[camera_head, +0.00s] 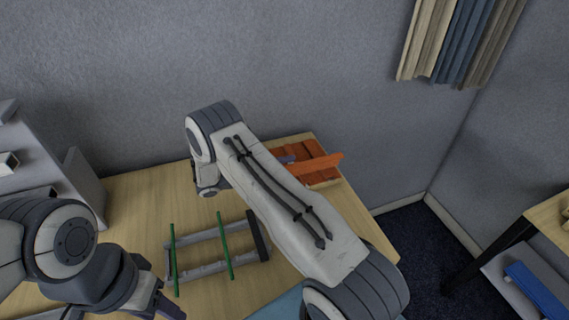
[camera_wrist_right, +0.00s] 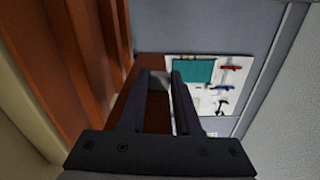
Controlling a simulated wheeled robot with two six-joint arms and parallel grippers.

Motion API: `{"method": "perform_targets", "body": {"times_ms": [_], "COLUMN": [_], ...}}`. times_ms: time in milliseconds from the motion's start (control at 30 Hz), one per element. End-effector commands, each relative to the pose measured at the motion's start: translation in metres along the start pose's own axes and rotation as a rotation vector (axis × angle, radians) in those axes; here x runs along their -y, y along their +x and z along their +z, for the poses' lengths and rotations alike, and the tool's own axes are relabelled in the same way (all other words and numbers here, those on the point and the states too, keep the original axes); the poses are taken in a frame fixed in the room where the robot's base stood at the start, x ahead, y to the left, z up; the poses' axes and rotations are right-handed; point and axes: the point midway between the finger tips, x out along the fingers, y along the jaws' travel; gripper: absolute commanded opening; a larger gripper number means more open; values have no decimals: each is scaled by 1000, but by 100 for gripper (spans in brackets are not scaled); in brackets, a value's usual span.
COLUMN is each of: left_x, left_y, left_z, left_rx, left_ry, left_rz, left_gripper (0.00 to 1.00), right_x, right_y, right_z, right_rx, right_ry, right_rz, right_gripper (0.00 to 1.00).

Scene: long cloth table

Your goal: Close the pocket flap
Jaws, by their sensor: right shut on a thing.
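An orange-brown pocket (camera_head: 316,149) lies at the far right corner of the table in the head view. Its flap (camera_head: 322,167) stands up at a slant. My right forearm covers part of it, and only a small grey-blue piece of my right gripper (camera_head: 287,159) shows beside the pocket. In the right wrist view, my right gripper (camera_wrist_right: 164,76) is shut on a brown edge, which appears to be the flap (camera_wrist_right: 158,112). An orange-brown ribbed surface (camera_wrist_right: 85,65) fills the left there. My left gripper (camera_head: 168,308) is at the bottom, partly cut off; its jaws are unclear.
A grey rack with green bars (camera_head: 217,248) stands mid-table, left of my right forearm. A grey shelf unit (camera_head: 50,160) is at the left. A wall board with tools (camera_wrist_right: 208,90) shows in the wrist view. A second table (camera_head: 548,215) is at the right.

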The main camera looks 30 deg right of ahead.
Motion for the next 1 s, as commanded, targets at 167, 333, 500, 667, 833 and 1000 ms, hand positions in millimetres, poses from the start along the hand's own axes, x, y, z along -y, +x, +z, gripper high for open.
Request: {"method": "perform_targets", "body": {"times_ms": [167,333,500,667,833,1000], "left_x": [0,0,0,0,0,1], "left_y": [0,0,0,0,3,15], "left_z": [0,0,0,0,0,1], "left_rx": [0,0,0,0,0,0], "left_ry": [0,0,0,0,0,0], "left_rz": [0,0,0,0,0,0], "left_gripper": [50,50,50,50,50,50], "right_x": [-1,-1,-1,0,-2,-4], "right_y": [0,0,0,0,-6,-33], "right_z": [-1,-1,-1,-1,0,0], "right_rx": [-1,-1,0,0,2,6], "right_ry": [3,3,2,3,5,6], "right_rz": [1,1,1,1,1,2], "right_gripper": [0,0,45,45,45,45]}}
